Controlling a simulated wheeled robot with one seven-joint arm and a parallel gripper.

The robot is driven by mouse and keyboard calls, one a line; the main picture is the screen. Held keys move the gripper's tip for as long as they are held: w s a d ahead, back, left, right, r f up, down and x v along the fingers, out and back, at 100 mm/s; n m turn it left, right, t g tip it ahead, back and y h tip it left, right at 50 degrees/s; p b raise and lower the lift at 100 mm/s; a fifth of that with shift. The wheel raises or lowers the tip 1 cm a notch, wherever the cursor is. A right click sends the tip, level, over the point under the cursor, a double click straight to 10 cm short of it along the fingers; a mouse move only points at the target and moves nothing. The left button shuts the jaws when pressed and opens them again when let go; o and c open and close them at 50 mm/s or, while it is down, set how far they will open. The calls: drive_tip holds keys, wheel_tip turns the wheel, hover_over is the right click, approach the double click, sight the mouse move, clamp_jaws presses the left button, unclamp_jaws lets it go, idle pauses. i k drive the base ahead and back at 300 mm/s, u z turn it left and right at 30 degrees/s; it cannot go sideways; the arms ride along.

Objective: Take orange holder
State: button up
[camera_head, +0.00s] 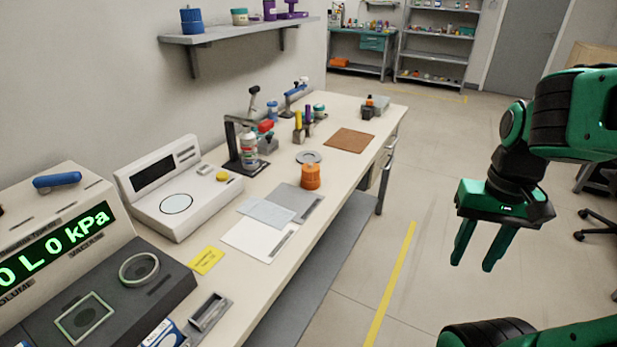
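An orange holder (311,178), a small stepped cylinder, stands upright on the workbench (262,282) near its front edge, at the corner of a grey sheet. A flat grey disc (308,157) lies just behind it. My gripper (474,254) hangs in the air over the floor, to the right of the bench and well apart from the holder. Its two green fingers point down with a gap between them, and nothing shows between them.
Flat sheets (267,212) lie in front of the holder. A white scale (171,187) and a pressure device (60,250) stand to the left. A clamp stand with bottles (249,150) is behind. A brown mat (349,140) lies to the right. Floor between bench and gripper is clear.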

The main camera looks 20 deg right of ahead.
sight(310, 186)
drive_tip(key=u, duration=2.1)
drive_tip(key=k, duration=1.1)
drive_tip(key=z, duration=0.8)
drive_tip(key=i, duration=1)
drive_tip(key=u, duration=0.05)
